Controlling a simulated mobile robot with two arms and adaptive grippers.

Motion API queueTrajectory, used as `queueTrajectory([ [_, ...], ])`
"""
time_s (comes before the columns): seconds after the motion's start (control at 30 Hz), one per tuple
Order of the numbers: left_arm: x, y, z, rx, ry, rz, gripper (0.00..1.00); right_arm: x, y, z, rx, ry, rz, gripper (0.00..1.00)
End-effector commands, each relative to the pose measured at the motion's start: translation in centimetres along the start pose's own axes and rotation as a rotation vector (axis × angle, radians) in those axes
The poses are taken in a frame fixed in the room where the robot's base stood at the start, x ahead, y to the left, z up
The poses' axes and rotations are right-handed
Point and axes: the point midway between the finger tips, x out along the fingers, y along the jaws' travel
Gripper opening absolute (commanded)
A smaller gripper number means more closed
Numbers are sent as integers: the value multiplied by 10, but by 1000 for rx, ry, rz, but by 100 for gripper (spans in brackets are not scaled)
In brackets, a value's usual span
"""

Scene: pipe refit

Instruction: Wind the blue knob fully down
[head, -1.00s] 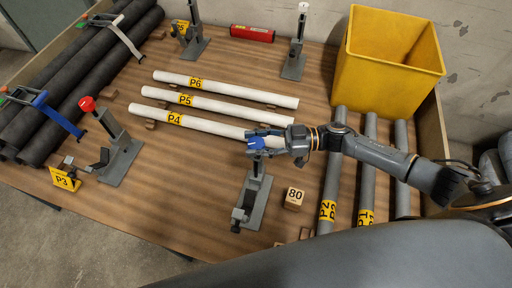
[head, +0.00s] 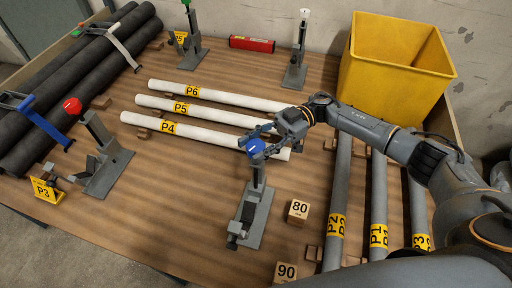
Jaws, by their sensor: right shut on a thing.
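The blue knob (head: 256,148) tops the upright post of a grey clamp stand (head: 248,215) in the middle front of the table. A white mark shows on the knob's top. My right gripper (head: 262,139) reaches in from the right and is shut on the blue knob, with its fingers at the knob's far and right sides. The fingers partly cover the knob's edge, and their exact contact is too small to see. The knob's screw below is hard to make out, so its height is unclear. My left gripper is not in view.
White pipes (head: 205,117) lie just behind the stand. Numbered blocks (head: 298,212) and grey pipes (head: 336,200) are to its right. A yellow bin (head: 395,75) stands at the back right. Stands with red (head: 73,106), green and white knobs surround the work area.

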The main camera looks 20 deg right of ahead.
Motion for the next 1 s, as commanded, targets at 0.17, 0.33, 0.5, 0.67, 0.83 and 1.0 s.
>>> queueTrajectory([
  [0.17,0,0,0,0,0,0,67,1,0,-1,-1,3,-5,12],
  [0.33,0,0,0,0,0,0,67,1,0,-1,-1,3,-5,12],
  [0.5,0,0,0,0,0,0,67,1,0,-1,-1,3,-4,67],
  [0.67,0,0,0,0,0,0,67,1,0,0,-1,2,-3,67],
  [0.83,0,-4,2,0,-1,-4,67,-1,0,0,0,1,-2,67],
  [1.0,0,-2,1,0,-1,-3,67,-20,1,0,1,0,2,67],
])
